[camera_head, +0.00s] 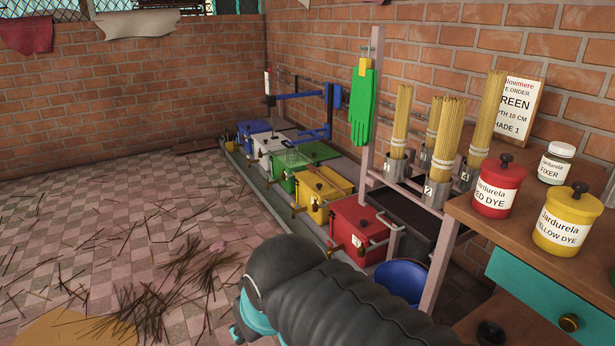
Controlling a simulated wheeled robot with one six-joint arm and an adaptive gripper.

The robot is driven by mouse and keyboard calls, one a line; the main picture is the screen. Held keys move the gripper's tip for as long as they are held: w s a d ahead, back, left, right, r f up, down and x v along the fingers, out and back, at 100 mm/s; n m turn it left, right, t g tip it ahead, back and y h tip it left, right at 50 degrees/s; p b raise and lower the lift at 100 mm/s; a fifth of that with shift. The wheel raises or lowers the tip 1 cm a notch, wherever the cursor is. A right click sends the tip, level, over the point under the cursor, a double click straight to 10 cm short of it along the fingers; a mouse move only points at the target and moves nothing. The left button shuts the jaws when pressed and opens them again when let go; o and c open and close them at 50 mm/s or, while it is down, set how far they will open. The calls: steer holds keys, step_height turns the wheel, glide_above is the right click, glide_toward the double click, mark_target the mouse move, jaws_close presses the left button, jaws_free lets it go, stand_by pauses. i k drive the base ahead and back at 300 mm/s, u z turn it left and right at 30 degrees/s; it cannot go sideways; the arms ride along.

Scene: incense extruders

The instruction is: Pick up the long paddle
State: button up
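I cannot pick out a long paddle anywhere in the camera_head view. My dark ribbed arm covers the bottom middle of the view, in front of the floor before the red vat. My gripper's fingers do not show, so I cannot see what they hold.
A wooden table (471,215) at the right bears a red dye jar (497,187), a yellow dye jar (567,219) and a fixer jar (555,164). Incense bundles stand in a rack (438,188). A blue bucket (402,280) is below. Sticks litter the tiled floor at left.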

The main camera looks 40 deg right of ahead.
mark_target(313, 169)
steer(key=u, duration=0.05)
steer(key=i, duration=1.8)
steer(key=z, duration=0.5)
steer(key=i, duration=1.4)
steer(key=z, duration=1.75)
steer(key=i, duration=0.75)
steer(key=z, duration=0.65)
